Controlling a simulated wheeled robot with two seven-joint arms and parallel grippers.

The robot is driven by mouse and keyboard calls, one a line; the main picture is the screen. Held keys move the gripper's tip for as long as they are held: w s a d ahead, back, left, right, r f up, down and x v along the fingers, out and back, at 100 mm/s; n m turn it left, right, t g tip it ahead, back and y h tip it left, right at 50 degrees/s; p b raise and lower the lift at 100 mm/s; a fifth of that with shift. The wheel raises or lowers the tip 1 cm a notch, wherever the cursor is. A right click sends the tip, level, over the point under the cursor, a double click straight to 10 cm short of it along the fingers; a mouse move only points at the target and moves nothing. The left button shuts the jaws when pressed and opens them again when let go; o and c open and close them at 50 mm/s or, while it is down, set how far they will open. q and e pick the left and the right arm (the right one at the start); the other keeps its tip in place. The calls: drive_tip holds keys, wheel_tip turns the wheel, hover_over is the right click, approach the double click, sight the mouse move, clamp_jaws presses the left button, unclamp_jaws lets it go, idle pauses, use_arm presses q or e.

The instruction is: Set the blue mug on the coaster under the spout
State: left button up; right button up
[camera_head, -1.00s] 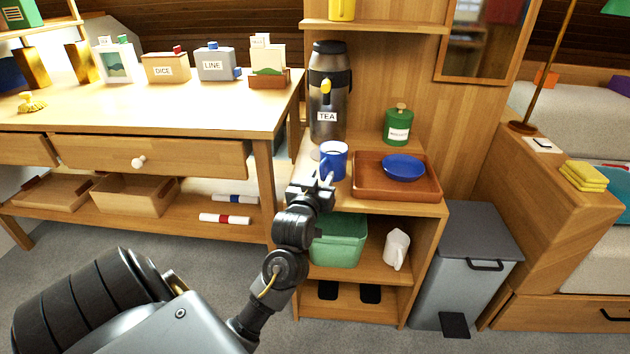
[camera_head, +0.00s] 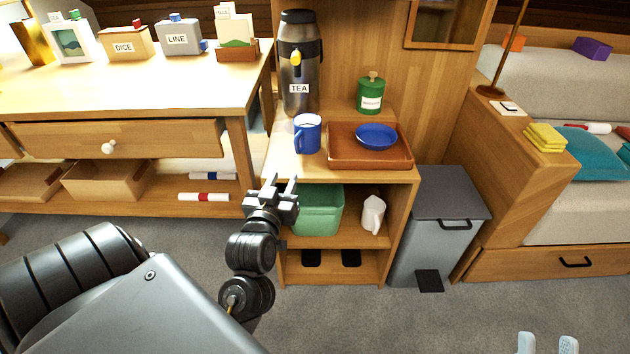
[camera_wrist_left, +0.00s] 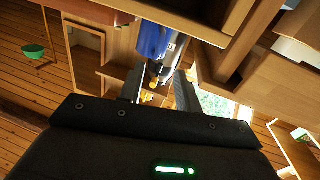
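The blue mug (camera_head: 308,136) stands upright on the cabinet top in front of the tea dispenser (camera_head: 299,72), left of the brown tray. Its handle faces front left. The dispenser has a yellow spout (camera_head: 295,57). I cannot make out a coaster clearly or tell whether the mug is on one. My left gripper (camera_head: 282,182) is open and empty, in front of and below the mug, apart from it. In the left wrist view the mug (camera_wrist_left: 153,42) shows beyond the open fingers (camera_wrist_left: 159,86).
The brown tray (camera_head: 345,158) holds a blue bowl (camera_head: 376,136); a green canister (camera_head: 370,95) stands behind. A green bin (camera_head: 318,212) and white jug (camera_head: 373,214) sit on the shelf below. A wooden desk (camera_head: 120,95) is at left, a grey bin (camera_head: 440,195) at right.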

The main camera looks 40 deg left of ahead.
use_arm(q)
drive_tip(key=s+d+r+m+t+h, duration=0.2)
drive_tip(key=d+h, duration=0.4)
drive_tip(key=d, duration=0.3)
drive_tip(key=s+d+r+m+t+h, duration=0.2)
drive_tip(key=s+d+r+m+h, duration=0.1)
drive_tip(key=d, duration=0.6)
drive_tip(key=s+d+r+m+t+h, duration=0.2)
drive_tip(key=s+d+m+h, duration=0.2)
drive_tip(key=d+h, duration=0.5)
drive_tip(key=m+h, duration=0.1)
drive_tip(key=m, duration=0.1)
drive_tip(key=shift+s+d+r+m, duration=0.2)
drive_tip(key=shift+d+r+m, duration=0.05)
drive_tip(key=shift+r+m, duration=0.1)
drive_tip(key=shift+s+d+h, duration=0.1)
drive_tip(key=shift+s+h, duration=0.05)
drive_tip(key=shift+h, duration=0.15)
drive_tip(key=shift+c, duration=1.2)
drive_tip(key=shift+d, duration=0.1)
